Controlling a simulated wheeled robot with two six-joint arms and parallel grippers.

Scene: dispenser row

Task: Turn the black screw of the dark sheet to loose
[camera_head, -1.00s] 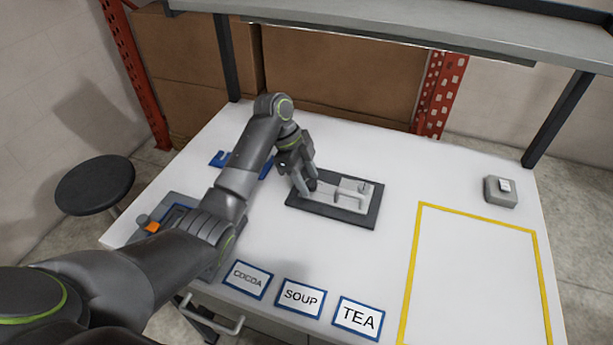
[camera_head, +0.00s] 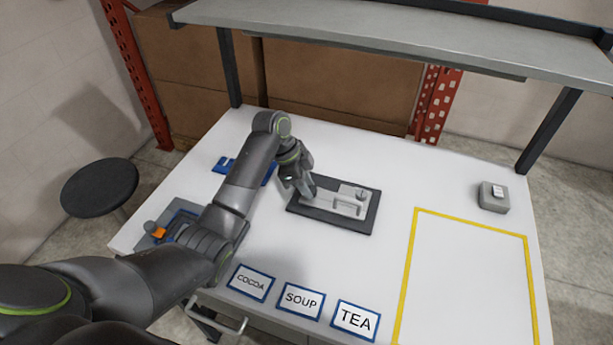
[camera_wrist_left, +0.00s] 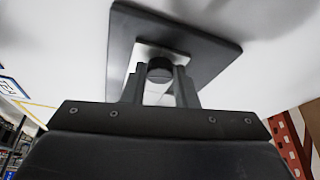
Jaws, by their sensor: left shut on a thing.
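The dark sheet (camera_head: 372,214) lies on the white table, with a light grey metal fitting (camera_head: 345,201) on top. In the left wrist view the dark sheet (camera_wrist_left: 207,50) spreads beyond my fingers. The black screw (camera_wrist_left: 160,70) is a round dark knob on the fitting, between the fingertips. My left gripper (camera_head: 302,190) is at the left end of the fitting, shut on the black screw. Its fingers (camera_wrist_left: 160,88) stand on either side of the screw. The gripper hides the screw in the head view. My right gripper is not in view.
COCOA (camera_head: 251,283), SOUP (camera_head: 301,299) and TEA (camera_head: 355,319) labels lie along the front edge. A yellow-framed area (camera_head: 408,265) is at right, with a small grey box (camera_head: 494,197) behind it. A shelf (camera_head: 380,45) spans the back. A blue item (camera_head: 224,164) lies behind my left arm.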

